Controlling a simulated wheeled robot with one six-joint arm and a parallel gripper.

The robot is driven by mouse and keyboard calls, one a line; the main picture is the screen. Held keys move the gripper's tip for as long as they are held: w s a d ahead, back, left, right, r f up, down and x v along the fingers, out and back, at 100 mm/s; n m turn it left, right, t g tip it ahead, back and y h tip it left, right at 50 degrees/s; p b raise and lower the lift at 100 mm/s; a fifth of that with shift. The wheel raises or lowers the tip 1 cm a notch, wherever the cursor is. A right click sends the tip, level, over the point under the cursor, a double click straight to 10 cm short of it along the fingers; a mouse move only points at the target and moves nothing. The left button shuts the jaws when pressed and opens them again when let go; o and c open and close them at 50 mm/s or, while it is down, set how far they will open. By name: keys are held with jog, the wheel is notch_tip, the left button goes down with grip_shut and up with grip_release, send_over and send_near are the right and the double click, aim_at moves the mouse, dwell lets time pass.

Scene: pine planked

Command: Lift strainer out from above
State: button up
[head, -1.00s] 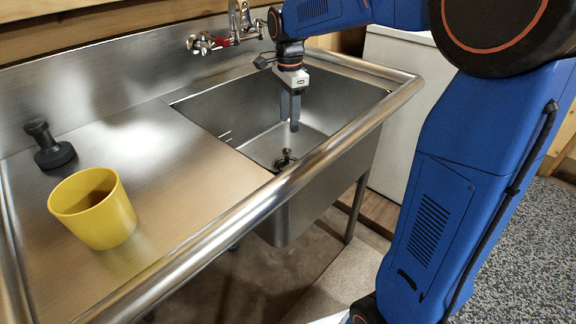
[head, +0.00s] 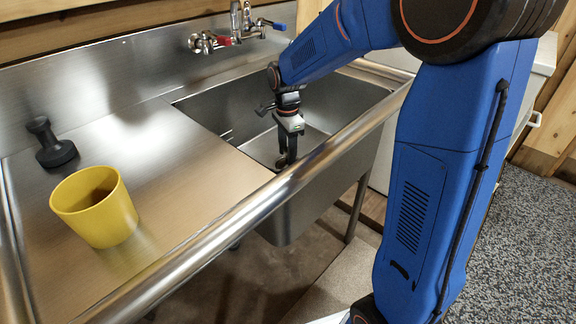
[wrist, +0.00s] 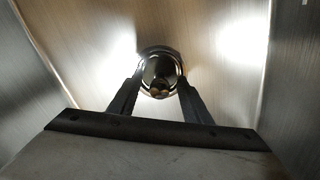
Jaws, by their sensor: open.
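The strainer (wrist: 160,72) sits in the drain at the bottom of the metal sink basin (head: 335,105). In the wrist view it shows as a round metal rim with a dark knob at its middle. My gripper (wrist: 158,84) is open, pointing down, with one finger on each side of the knob in that view. Whether the fingers touch it, I cannot tell. In the head view my gripper (head: 286,160) is low in the basin over the drain and mostly hides the strainer.
The basin walls surround my gripper, with the raised front rail (head: 240,208) nearest. The faucet (head: 238,25) is at the back.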

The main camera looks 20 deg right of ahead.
jog(key=shift+f, duration=0.9)
grip_shut()
jog(key=shift+r, duration=0.1)
